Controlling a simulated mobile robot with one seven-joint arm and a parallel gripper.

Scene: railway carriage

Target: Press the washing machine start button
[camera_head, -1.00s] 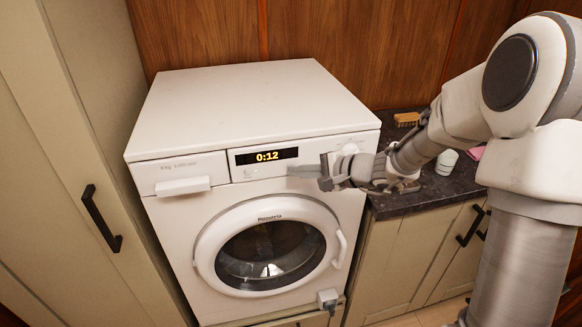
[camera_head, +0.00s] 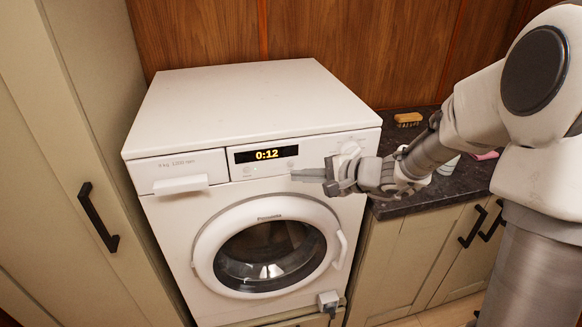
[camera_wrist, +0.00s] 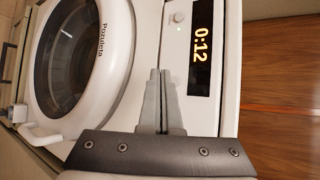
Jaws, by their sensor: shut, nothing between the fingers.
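The white washing machine (camera_head: 235,100) stands ahead, with a lit display (camera_head: 266,154) reading 0:12. The display also shows in the wrist view (camera_wrist: 201,48). A small round button (camera_wrist: 178,17) with a green light beside it sits by the display in the wrist view; it is faint under the display's left end in the head view (camera_head: 247,171). My gripper (camera_head: 294,176) is shut and empty. Its tips (camera_wrist: 158,72) are in front of the panel, below the display's right end and off to one side of the button. I cannot tell whether they touch the panel.
The round door (camera_head: 209,247) is shut, below the panel. A dial (camera_head: 350,149) sits right of the display, partly behind my gripper. A dark counter (camera_head: 440,190) holding a brush (camera_head: 408,119) is at right. A tall cabinet (camera_head: 50,130) stands at left.

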